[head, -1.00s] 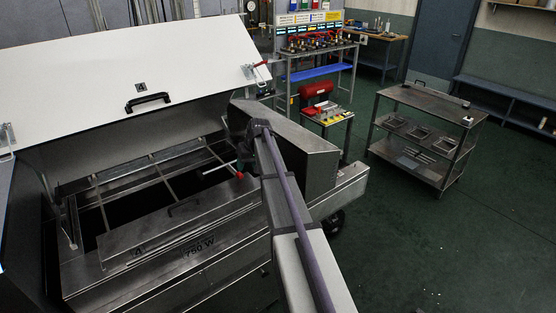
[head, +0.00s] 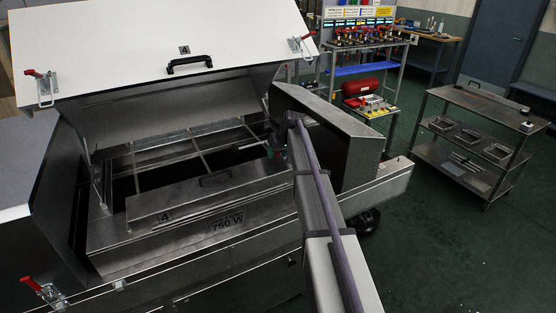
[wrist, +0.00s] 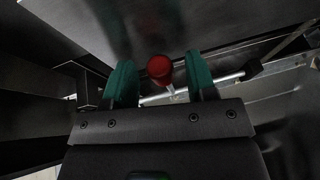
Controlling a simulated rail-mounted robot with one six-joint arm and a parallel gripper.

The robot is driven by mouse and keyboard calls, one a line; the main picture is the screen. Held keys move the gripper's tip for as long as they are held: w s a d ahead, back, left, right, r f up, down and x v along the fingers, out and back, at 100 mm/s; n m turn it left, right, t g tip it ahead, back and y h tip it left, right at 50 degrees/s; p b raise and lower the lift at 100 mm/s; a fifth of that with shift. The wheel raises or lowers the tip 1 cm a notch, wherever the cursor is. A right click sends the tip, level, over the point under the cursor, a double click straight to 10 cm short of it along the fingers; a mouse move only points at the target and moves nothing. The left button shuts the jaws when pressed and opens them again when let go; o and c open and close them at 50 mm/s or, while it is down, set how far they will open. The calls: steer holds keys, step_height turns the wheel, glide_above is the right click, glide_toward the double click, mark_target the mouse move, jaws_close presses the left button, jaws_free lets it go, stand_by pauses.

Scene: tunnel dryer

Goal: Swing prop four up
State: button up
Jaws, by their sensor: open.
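The prop shows in the wrist view as a slim pale rod (wrist: 225,77) with a dark end at the right and a red knob (wrist: 160,68). The knob sits between the two teal fingers of my gripper (wrist: 158,64), with a visible gap on each side. My gripper is open around it. In the head view my gripper (head: 272,154) is mostly hidden behind my arm, inside the right end of the opening of bay four. The white lid (head: 130,50), marked 4, stands raised and tilted above the opening.
A framed opening with crossbars lies under the lid, with a metal front panel (head: 195,198) marked 4 before it. A sloped metal housing (head: 335,140) stands close to the right of my arm. A shelf cart (head: 478,135) and open green floor lie further right.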

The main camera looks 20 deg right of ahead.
steer(key=shift+r, duration=0.1)
jaws_close()
stand_by(0.3)
steer(key=shift+a+r, duration=0.1)
